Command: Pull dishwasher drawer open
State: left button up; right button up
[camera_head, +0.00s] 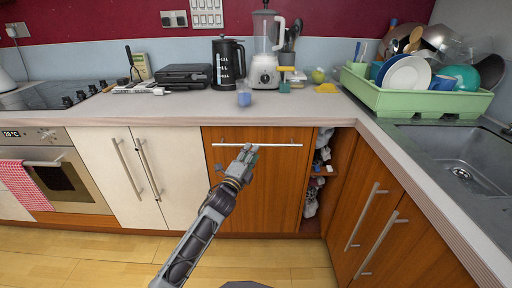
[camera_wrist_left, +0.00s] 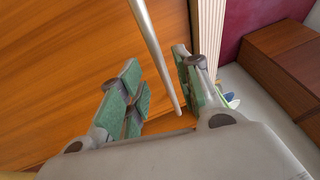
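The dishwasher drawer front (camera_head: 270,190) is a brown wood panel below the worktop, and it looks closed. Its long horizontal metal handle (camera_head: 280,145) runs near its top edge. My left gripper (camera_head: 246,153) is at the middle of the handle and hides a small part of the panel. In the left wrist view, my left gripper (camera_wrist_left: 160,90) is open, with green finger pads apart. The handle bar (camera_wrist_left: 158,50) passes through the gap between the fingers, and neither pad looks pressed on it. The right gripper is not in view.
White cupboard doors (camera_head: 160,195) and an oven (camera_head: 45,175) are to the left. An open shelf niche (camera_head: 318,180) is right of the drawer. Above, the worktop (camera_head: 325,108) holds a kettle (camera_head: 228,62), a blender (camera_head: 265,70) and a green dish rack (camera_head: 420,100). The floor in front is clear.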

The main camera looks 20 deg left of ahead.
pick_arm(q)
jog(key=shift+b+x, duration=0.5)
jog(key=shift+x, duration=2.05)
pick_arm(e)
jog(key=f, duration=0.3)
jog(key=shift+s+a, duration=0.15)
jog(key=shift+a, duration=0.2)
pick_arm(q)
jog(key=shift+c, duration=0.2)
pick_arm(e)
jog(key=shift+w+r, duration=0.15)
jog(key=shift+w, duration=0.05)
pick_arm(q)
grip_shut()
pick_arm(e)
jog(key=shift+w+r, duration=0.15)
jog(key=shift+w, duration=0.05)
